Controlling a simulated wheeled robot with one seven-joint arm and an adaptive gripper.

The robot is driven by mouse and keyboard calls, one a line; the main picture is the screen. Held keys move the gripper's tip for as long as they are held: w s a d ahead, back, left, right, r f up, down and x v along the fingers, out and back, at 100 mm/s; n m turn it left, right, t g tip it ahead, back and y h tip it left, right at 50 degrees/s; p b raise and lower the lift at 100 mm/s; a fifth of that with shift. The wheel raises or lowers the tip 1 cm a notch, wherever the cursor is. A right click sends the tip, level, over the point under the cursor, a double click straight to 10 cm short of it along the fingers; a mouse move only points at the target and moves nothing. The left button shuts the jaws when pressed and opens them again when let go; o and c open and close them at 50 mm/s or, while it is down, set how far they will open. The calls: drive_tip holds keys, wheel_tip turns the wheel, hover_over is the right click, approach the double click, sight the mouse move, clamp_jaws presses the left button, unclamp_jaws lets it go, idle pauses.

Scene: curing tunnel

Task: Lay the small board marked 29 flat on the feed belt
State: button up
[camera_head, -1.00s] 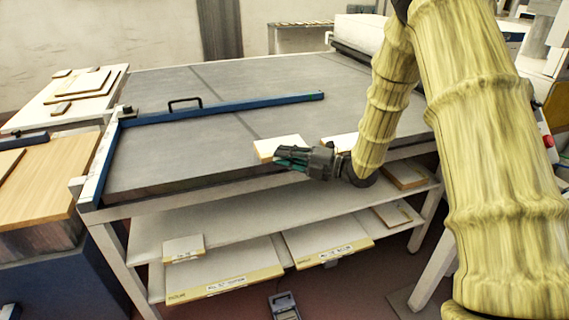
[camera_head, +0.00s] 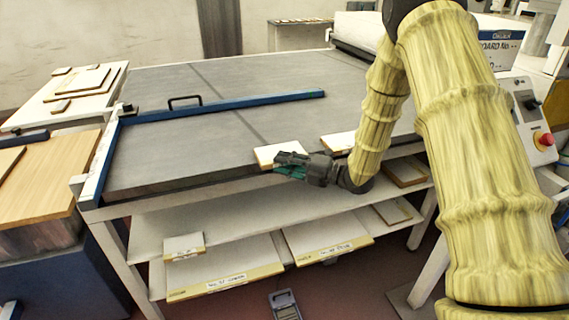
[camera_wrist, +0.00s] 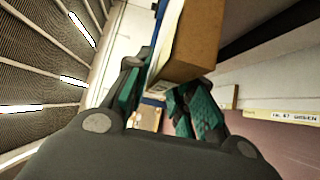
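A small pale board (camera_head: 265,153) is at the front edge of the large grey top (camera_head: 170,155), which looks like the feed belt. My gripper (camera_head: 283,164) is at its front right corner. In the wrist view the board's brown edge (camera_wrist: 196,42) runs between my green-padded fingers (camera_wrist: 165,95). The fingers appear closed on its two faces. A small label shows on its pale face, but I cannot read a number. A second small board (camera_head: 338,141) lies to the right, partly behind my arm.
A blue rail (camera_head: 225,104) with a black handle crosses the grey top. Labelled boards (camera_head: 225,280) lie on the shelves below. A side table (camera_head: 75,95) with boards stands left. A control box with a red button (camera_head: 545,139) is at right. The grey top's middle is clear.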

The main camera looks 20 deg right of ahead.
drive_tip(key=shift+o, duration=0.3)
drive_tip(key=shift+r, duration=0.2)
drive_tip(key=b+v, duration=0.1)
drive_tip(key=v, duration=1.1)
drive_tip(key=s+a+f+m+h, duration=0.25)
drive_tip(key=f+m, duration=0.25)
drive_tip(key=f, duration=0.3)
drive_tip(key=s+a+f+m+h, duration=0.1)
drive_tip(key=f+m+h, duration=0.25)
drive_tip(key=f, duration=0.35)
drive_tip(key=s+a+f+m+h, duration=0.2)
drive_tip(key=f+m, duration=0.3)
drive_tip(key=f, duration=0.3)
drive_tip(key=s+a+f+m+g+h, duration=0.2)
drive_tip(key=s+f+m+g+h, duration=0.25)
drive_tip(key=s+f+m, duration=0.6)
drive_tip(key=s+a+f+m+g+h, duration=0.1)
drive_tip(key=s+f+m+g, duration=0.1)
drive_tip(key=s, duration=1)
drive_tip(key=s+a+f+m+g, duration=0.1)
drive_tip(key=s+f+m+g, duration=0.2)
drive_tip(key=s, duration=1)
drive_tip(key=shift+f+g+h, duration=0.35)
drive_tip(key=shift+f+g, duration=0.4)
drive_tip(key=shift+f, duration=0.15)
drive_tip(key=shift+s, duration=0.1)
drive_tip(key=shift+r, duration=0.1)
